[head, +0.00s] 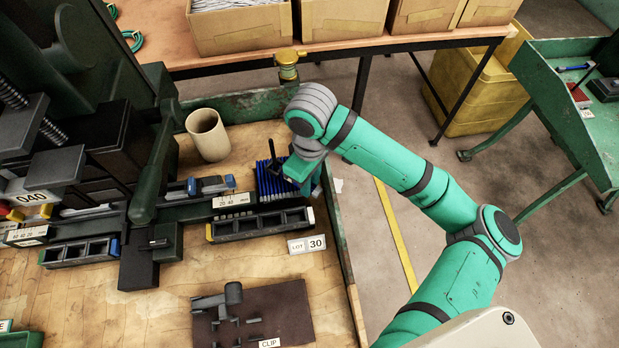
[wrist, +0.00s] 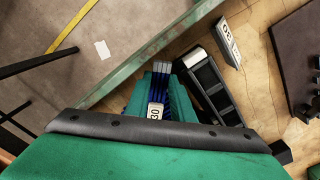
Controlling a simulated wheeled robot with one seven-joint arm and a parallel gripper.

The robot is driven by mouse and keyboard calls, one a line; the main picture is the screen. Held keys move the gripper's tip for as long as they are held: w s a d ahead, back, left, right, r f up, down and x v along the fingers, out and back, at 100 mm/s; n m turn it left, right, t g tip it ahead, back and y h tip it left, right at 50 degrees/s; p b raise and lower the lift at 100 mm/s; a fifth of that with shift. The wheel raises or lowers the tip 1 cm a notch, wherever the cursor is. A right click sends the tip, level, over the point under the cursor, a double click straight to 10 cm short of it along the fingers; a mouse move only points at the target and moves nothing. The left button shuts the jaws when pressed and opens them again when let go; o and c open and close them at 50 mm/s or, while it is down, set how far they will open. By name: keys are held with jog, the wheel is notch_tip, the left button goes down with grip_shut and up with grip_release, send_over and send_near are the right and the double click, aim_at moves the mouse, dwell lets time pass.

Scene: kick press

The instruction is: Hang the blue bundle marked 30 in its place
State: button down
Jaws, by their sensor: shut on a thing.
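The blue bundle (head: 268,180) is a row of thin blue rods at the right end of the bench tooling in the head view. My gripper (head: 306,172) is at its right side. In the wrist view the bundle (wrist: 160,76) shows between the two green fingers of my gripper (wrist: 160,90), with a white tag reading 30 on it. The fingers are shut on it. A card reading LOT 30 (head: 306,244) lies on the bench in front; it also shows in the wrist view (wrist: 229,42). The bundle's lower end is hidden, so I cannot tell whether it touches the bench.
A black divided tray (head: 262,224) lies just in front of the bundle. A beige cup (head: 207,134) stands behind, left. The dark press (head: 140,190) fills the left. A brown mat (head: 265,312) with dark parts lies in front. The bench's right edge is close to my gripper.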

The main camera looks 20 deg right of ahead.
jog(key=shift+f, duration=0.85)
jog(key=c, duration=1.5)
grip_release()
jog(key=shift+o, duration=0.2)
jog(key=shift+r, duration=0.1)
jog(key=shift+r, duration=3.4)
